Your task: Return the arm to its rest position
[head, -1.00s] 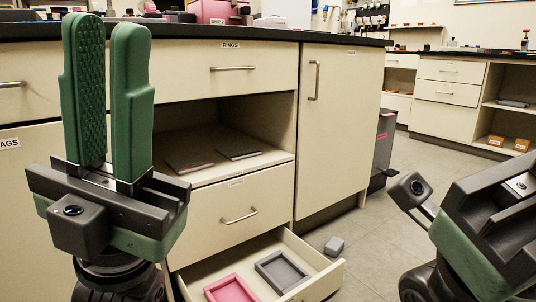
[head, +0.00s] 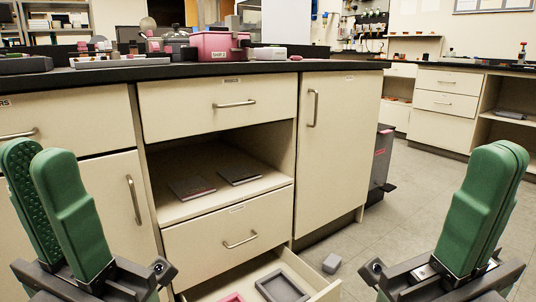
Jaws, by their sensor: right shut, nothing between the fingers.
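My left gripper (head: 38,152) stands upright at the lower left in the head view, green fingers pointing up. A gap shows between its fingers, with the textured inner pad of one visible, and nothing is held there. My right gripper (head: 501,152) is at the lower right, fingers up and tilted slightly right. Its fingers are together with nothing between them. Both grippers are in front of the bench cabinets and appear clear of them. The rest of both arms is below the picture.
An open bottom drawer (head: 327,291) juts out between my grippers, holding a grey tray (head: 282,287) and a pink one. A pink instrument (head: 212,42) stands on the black worktop (head: 300,66). Floor is clear at right.

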